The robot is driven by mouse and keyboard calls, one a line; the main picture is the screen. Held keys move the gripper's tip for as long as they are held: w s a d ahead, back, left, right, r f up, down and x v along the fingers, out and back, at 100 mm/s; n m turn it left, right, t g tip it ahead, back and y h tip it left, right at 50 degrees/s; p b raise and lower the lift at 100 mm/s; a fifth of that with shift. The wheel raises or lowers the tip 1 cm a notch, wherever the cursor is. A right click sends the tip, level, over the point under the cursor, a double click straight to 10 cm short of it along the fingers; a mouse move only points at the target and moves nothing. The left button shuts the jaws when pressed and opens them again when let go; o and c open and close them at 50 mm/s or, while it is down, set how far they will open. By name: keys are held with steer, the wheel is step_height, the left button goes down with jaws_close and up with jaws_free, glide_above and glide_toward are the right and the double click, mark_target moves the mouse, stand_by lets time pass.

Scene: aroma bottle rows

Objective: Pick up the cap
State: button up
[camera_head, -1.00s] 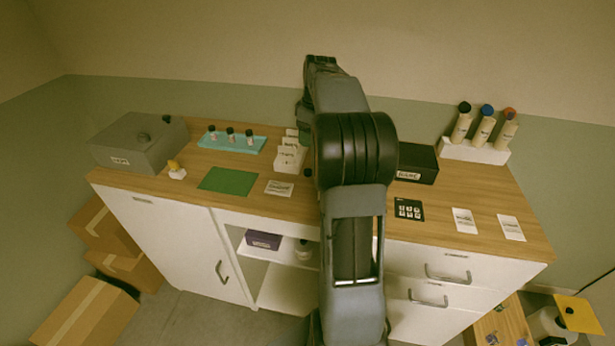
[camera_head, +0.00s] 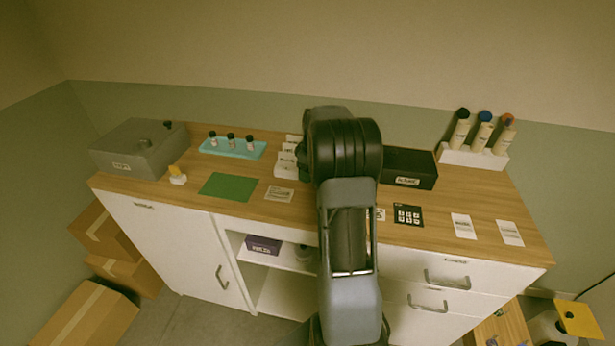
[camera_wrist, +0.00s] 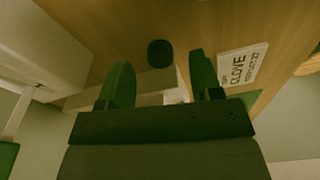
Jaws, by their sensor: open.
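The cap (camera_wrist: 160,53) is a small dark round piece on the wooden counter in the wrist view. It lies just beyond the fingertips, roughly in line with the gap between them. My gripper (camera_wrist: 159,72) is open, with one finger on each side of the picture and nothing between the tips. In the head view my arm hides both the cap and my gripper.
A CLOVE card (camera_wrist: 243,65) lies right of the fingers. The head view shows a white stepped holder (camera_head: 287,162), black box (camera_head: 410,168), teal tray (camera_head: 232,147) with small bottles, grey box (camera_head: 138,148) and bottle rack (camera_head: 474,155).

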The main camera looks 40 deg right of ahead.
steer(key=shift+w+a+f, duration=0.1)
steer(key=shift+f, duration=0.8)
steer(key=shift+c, duration=0.4)
steer(key=c, duration=0.9)
